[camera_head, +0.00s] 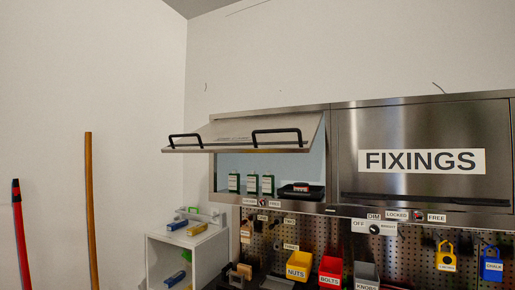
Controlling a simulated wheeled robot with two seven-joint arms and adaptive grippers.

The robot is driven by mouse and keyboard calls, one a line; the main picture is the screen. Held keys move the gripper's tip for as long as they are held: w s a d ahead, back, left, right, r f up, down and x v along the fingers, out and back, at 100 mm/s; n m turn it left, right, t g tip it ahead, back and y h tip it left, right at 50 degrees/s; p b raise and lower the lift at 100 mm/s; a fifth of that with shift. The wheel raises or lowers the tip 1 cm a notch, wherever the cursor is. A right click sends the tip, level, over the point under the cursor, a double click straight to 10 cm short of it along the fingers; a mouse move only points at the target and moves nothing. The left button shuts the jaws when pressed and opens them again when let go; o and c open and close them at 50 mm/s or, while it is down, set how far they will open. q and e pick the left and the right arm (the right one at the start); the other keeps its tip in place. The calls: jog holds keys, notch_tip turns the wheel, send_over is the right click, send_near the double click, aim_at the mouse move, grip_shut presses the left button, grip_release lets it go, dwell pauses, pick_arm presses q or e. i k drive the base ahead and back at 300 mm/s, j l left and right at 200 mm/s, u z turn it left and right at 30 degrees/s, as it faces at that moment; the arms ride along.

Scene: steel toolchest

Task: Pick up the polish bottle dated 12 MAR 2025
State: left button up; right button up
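Three small green bottles with white labels stand upright in a row in the open upper cabinet: a left bottle (234,183), a middle bottle (252,184) and a right bottle (267,185). The print on their labels is too small to read, so I cannot tell which is dated 12 MAR 2025. The cabinet's steel door (238,138) is swung up and sticks out above them, with two black handles. Neither of my grippers is in view.
A black tray (316,191) with a red item sits right of the bottles. The FIXINGS cabinet door (420,185) is shut. Below hang yellow (299,266), red (330,271) and grey bins on a pegboard. A white shelf unit (160,240) stands at left; two poles lean farther left.

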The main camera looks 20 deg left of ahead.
aim_at(234, 178)
jog(key=i+j+u, duration=0.35)
jog(key=i+j, duration=0.75)
jog(key=j, duration=0.1)
